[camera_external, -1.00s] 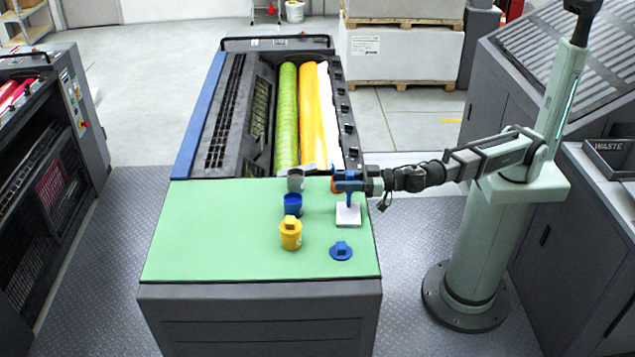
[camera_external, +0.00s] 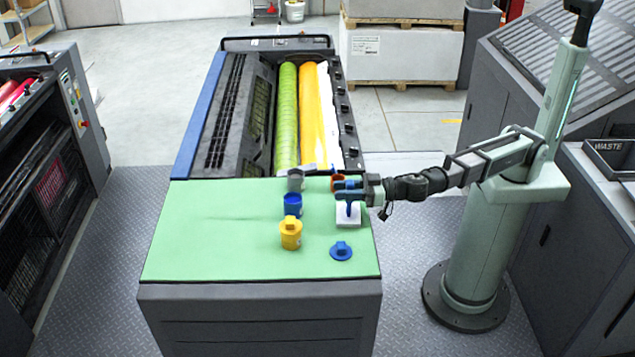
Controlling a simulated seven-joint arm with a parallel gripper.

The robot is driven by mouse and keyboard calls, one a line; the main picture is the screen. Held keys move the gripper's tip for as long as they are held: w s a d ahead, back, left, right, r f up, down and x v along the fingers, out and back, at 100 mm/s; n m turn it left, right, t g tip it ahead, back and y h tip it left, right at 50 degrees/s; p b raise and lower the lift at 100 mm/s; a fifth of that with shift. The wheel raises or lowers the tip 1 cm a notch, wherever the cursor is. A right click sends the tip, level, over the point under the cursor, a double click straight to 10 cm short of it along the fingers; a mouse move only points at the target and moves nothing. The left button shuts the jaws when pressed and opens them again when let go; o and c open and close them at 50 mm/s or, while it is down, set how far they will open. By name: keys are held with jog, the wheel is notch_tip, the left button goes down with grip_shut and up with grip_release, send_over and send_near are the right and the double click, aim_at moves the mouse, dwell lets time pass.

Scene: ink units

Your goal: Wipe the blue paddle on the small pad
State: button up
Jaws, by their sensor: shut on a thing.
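The blue paddle (camera_external: 348,208) hangs down from my gripper (camera_external: 348,188), which is shut on it. The small white pad (camera_external: 348,220) lies on the green table top, under the paddle. The paddle's lower end overlaps the pad in the picture; whether it touches the pad is too small to tell. The open blue pot (camera_external: 293,206) stands to the left of the pad. Its likely lid, a blue disc with a raised grip (camera_external: 341,252), lies in front of the pad.
A yellow lidded pot (camera_external: 291,235) stands in front of the blue pot. A grey pot (camera_external: 296,183) stands behind it. An orange-brown pot (camera_external: 337,182) is partly hidden just behind my gripper. The left part of the green table top (camera_external: 210,230) is clear.

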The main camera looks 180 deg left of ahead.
jog(key=shift+w+d+f, duration=0.1)
jog(key=shift+w, duration=0.75)
jog(key=shift+s, duration=1.65)
jog(key=shift+s+a, duration=0.15)
jog(key=shift+s, duration=0.6)
jog(key=shift+s+a, duration=0.15)
jog(key=shift+s, duration=0.6)
jog(key=shift+w+d, duration=0.2)
jog(key=shift+w, duration=1.4)
jog(key=shift+w+d, duration=0.1)
jog(key=shift+w, duration=1.5)
notch_tip(320, 180, up, 6)
